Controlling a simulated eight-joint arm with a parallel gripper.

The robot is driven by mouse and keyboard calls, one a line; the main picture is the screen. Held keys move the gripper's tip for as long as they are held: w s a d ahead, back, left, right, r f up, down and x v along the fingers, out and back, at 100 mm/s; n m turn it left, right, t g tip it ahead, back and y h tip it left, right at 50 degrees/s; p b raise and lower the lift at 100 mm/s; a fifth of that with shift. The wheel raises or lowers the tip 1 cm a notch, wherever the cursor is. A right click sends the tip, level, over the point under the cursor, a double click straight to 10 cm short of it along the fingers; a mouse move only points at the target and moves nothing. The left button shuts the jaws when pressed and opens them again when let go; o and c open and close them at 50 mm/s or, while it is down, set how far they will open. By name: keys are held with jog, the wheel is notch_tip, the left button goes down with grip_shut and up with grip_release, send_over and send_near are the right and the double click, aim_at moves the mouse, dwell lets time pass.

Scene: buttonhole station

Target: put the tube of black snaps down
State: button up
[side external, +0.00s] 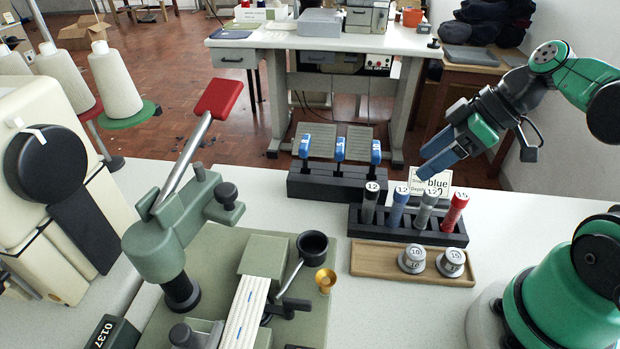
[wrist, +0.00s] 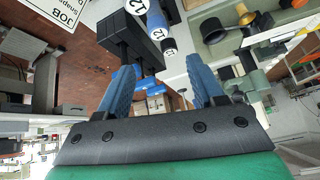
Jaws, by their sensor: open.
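The tube of black snaps (side external: 369,204), dark grey with a white 12 cap, stands upright in the leftmost slot of the black tube rack (side external: 405,229) in the side view. My gripper (side external: 428,164) is above and behind the rack, its blue fingers pointing down and left. It is apart from that tube. In the wrist view the fingers of my gripper (wrist: 163,85) are spread with nothing held between them.
Beside the black tube stand a blue tube (side external: 397,210), a grey tube (side external: 425,211) and a red tube (side external: 454,213). A job card (side external: 434,184) stands behind, partly hidden. A wooden tray (side external: 375,260) with two weights lies in front. The press (side external: 165,240) is left.

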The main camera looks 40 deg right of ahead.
aim_at(371, 191)
jog(key=shift+w+a+r+m+t+h, duration=0.1)
jog(key=shift+w+a+m+t+h, duration=0.35)
jog(key=shift+w+m+h, duration=0.45)
jog(key=shift+w+a+r+m+t+h, duration=0.15)
jog(key=shift+w+a+m+h, duration=0.4)
jog(key=shift+m, duration=0.55)
jog(key=shift+w+a+r+m+t+h, duration=0.1)
jog(key=shift+w+a+m+t+h, duration=0.3)
jog(key=shift+w+a+m+h, duration=0.45)
